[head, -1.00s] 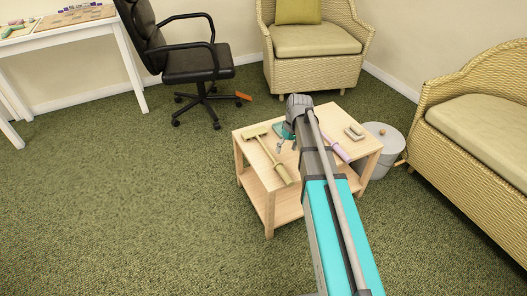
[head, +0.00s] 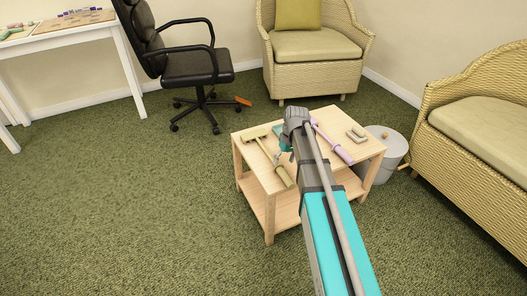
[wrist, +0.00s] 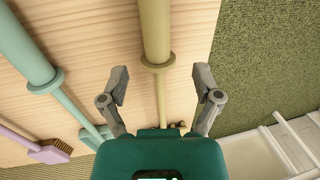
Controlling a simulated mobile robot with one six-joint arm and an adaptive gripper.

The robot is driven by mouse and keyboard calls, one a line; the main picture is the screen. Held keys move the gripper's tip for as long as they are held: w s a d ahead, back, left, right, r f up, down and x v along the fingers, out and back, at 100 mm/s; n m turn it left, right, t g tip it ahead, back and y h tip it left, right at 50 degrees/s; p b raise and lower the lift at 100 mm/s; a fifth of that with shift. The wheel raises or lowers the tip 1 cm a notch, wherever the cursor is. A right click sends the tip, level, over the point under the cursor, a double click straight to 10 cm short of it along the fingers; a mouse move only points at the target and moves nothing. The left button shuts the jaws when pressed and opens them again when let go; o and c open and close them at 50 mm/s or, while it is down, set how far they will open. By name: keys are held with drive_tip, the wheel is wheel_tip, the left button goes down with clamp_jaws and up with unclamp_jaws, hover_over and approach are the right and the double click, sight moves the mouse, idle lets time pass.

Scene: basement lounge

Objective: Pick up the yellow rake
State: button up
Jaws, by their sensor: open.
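The yellow rake (head: 268,155) lies on the left side of the small wooden table in the head view. In the wrist view its thick yellow handle (wrist: 155,35) ends in a collar, and a thinner shaft runs on below it. My gripper (wrist: 160,82) is open and empty, with one finger on each side of the rake near that collar. I cannot tell whether the fingers touch it.
A teal tool (wrist: 75,105) and a lavender tool (wrist: 30,145) lie left of the rake on the wooden table (head: 357,143). The lavender one (head: 332,142) also shows in the head view. A grey bin (head: 388,150) stands beside the table.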

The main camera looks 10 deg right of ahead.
sight(281, 169)
drive_tip(key=f+b, duration=0.3)
drive_tip(key=shift+w+a+f, duration=0.1)
drive_tip(key=shift+a+f, duration=0.1)
drive_tip(key=shift+f, duration=0.05)
drive_tip(key=shift+a+f+b, duration=0.2)
drive_tip(key=shift+f+b, duration=0.65)
drive_tip(key=shift+b, duration=0.25)
clamp_jaws()
drive_tip(key=shift+r, duration=0.25)
idle(0.4)
wheel_tip(281, 169, up, 3)
drive_tip(key=p, duration=0.3)
drive_tip(key=s+a+r+p, duration=0.3)
drive_tip(key=s+r+p, duration=0.6)
drive_tip(key=s, duration=0.4)
drive_tip(key=shift+s+a+r+p, duration=0.3)
drive_tip(key=shift+s+p, duration=0.05)
drive_tip(key=shift+p, duration=0.2)
